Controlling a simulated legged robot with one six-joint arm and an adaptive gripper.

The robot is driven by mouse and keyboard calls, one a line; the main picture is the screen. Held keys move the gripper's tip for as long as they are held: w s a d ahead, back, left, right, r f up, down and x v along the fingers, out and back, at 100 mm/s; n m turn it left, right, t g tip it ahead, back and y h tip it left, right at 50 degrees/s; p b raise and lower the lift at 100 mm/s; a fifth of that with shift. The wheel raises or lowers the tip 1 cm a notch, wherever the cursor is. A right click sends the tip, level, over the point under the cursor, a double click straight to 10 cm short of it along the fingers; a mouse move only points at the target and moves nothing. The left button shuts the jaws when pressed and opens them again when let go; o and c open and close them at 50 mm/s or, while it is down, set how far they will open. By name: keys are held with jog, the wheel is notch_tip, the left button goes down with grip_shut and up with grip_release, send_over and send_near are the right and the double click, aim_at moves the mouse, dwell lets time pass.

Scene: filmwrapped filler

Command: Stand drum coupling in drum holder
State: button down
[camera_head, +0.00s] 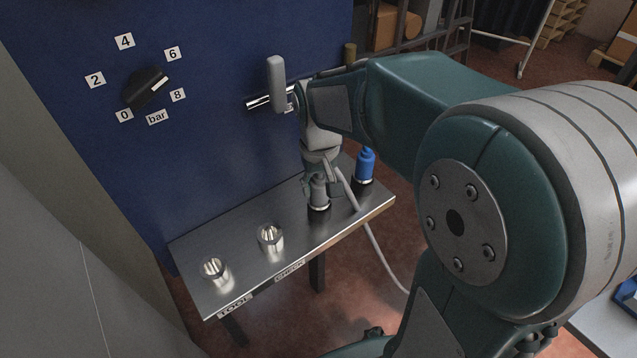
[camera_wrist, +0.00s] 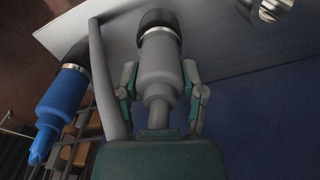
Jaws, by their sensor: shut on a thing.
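A grey coupling (camera_head: 318,190) with a silver ring and black lower end stands upright at the shelf's right half. It also shows in the wrist view (camera_wrist: 159,70). My gripper (camera_wrist: 162,88) is shut on its grey body, one finger on each side. In the head view my gripper (camera_head: 320,170) comes down from above and partly hides its top. The black end appears to be at the shelf surface; I cannot tell whether it is a separate holder. Two empty silver cups, the left one (camera_head: 214,270) and the middle one (camera_head: 270,238), stand on the shelf.
A blue coupling (camera_head: 365,163) stands close to the right of the grey one, also in the wrist view (camera_wrist: 62,98). A grey hose (camera_head: 370,235) hangs over the shelf's front edge. A blue panel (camera_head: 200,150) with a dial (camera_head: 147,88) and lever (camera_head: 277,85) rises behind the metal shelf (camera_head: 215,245).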

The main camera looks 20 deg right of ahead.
jog(key=shift+f, duration=0.2)
jog(key=shift+c, duration=0.5)
grip_release()
jog(key=shift+r, duration=0.1)
